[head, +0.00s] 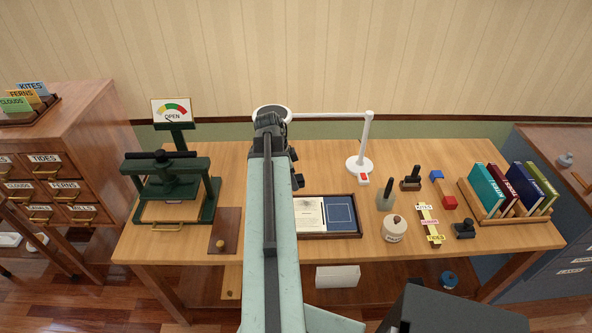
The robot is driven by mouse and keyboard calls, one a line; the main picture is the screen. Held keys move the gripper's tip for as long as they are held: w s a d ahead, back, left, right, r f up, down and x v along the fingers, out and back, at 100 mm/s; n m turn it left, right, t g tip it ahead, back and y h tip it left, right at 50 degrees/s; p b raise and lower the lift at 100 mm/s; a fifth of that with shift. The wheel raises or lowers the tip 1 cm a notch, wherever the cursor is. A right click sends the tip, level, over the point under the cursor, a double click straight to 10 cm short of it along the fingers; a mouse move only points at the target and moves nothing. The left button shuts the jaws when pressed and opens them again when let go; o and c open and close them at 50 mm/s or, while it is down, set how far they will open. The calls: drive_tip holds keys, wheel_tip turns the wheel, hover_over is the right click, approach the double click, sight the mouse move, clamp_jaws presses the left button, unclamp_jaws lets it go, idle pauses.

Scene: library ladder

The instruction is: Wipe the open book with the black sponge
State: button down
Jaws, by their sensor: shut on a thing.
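A shallow dark-framed tray or case (333,236) lies on the table at mid-picture, partly hidden by my arm. In it are a cream printed sheet (310,216) and a blue panel with a thin pale border (341,214). I cannot tell whether these are the open book; no other open book shows. I do not make out the black sponge. My arm rises from the bottom over the middle of the table, with dark joint parts at its far end. My gripper's fingers are hidden behind it, so I cannot see what they hold.
A white lamp (360,165) reaches over to my arm's far end. A green press (167,187) stands left, near a brown board (225,230). Bare table shows at front right.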

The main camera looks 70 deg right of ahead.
drive_tip(key=shift+s+d+r+n, duration=0.3)
drive_tip(key=shift+d+r, duration=0.15)
drive_tip(key=shift+d, duration=0.15)
drive_tip(key=shift+f, duration=0.15)
wheel_tip(320, 180, down, 5)
drive_tip(key=b, duration=0.5)
